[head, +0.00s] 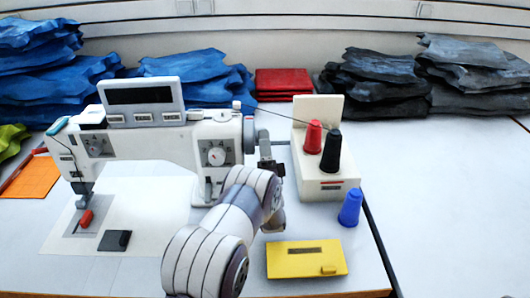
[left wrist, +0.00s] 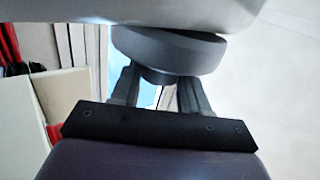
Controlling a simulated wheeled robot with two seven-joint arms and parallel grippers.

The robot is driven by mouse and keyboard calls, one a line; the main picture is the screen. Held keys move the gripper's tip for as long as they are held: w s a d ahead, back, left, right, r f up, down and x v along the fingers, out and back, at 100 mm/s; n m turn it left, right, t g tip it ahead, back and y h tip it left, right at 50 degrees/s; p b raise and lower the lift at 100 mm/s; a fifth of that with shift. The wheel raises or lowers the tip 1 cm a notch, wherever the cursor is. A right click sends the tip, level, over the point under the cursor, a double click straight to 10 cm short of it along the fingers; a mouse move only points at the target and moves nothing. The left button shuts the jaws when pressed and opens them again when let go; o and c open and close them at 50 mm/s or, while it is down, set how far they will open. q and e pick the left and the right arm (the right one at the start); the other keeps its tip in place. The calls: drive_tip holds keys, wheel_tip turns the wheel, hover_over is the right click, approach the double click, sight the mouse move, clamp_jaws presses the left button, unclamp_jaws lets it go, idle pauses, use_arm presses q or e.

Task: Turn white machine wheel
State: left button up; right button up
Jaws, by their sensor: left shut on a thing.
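The white sewing machine (head: 150,145) stands on the table at the left, with a display panel on top and a dial on its front. In the left wrist view the two fingers of my left gripper (left wrist: 158,76) reach up to the round grey wheel (left wrist: 168,55), one on each side. My right gripper is not in view.
A white thread stand (head: 325,185) with a red spool (head: 313,137) and a black spool (head: 331,149) stands just right of my gripper. A blue spool (head: 350,207) and a yellow box (head: 306,259) are nearer. Folded fabric stacks (head: 375,85) line the back. The far right is clear.

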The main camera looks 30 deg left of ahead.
use_arm(q)
drive_tip(key=shift+r, duration=0.1)
idle(0.4)
drive_tip(key=o, duration=1)
drive_tip(key=shift+a, duration=0.1)
drive_tip(key=shift+o, duration=0.2)
drive_tip(key=d+r, duration=1.1)
drive_tip(key=shift+d, duration=0.4)
